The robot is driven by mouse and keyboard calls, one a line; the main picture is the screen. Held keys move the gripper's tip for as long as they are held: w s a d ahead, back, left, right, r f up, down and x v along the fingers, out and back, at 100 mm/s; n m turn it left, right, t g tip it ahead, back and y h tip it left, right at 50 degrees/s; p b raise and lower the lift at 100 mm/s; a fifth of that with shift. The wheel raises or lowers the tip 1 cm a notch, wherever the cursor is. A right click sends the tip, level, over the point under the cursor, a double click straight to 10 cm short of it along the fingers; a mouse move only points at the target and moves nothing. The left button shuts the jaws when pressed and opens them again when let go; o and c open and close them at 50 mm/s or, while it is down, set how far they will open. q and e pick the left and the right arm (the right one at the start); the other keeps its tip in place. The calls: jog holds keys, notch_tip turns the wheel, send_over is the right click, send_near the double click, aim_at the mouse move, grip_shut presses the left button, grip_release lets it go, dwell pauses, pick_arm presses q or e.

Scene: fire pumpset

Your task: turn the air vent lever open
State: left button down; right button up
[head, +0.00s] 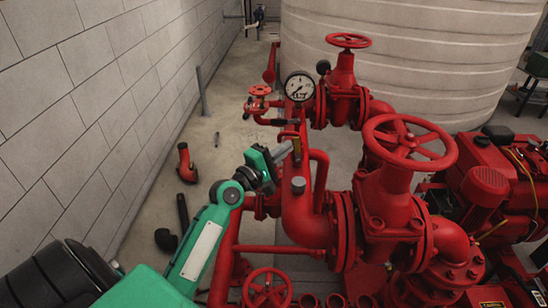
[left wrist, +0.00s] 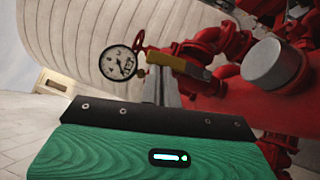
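In the left wrist view the yellow lever (left wrist: 190,67) slants across just beyond my fingertips. My left gripper (head: 288,148) reaches in from the left, with its grey fingertips right beside the lever. In the left wrist view the left gripper's fingers (left wrist: 161,75) look closed together, with nothing clearly between them. Whether the fingertips touch the lever I cannot tell. My right gripper is in neither view.
The pressure gauge (head: 299,87) and a small red handwheel (head: 260,90) stand near the lever. A grey cap (head: 298,185) sticks up from the thick red pipe. A large red handwheel (head: 410,143) stands to the right.

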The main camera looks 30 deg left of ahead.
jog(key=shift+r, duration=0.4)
jog(key=shift+p, duration=0.3)
dwell(0.3)
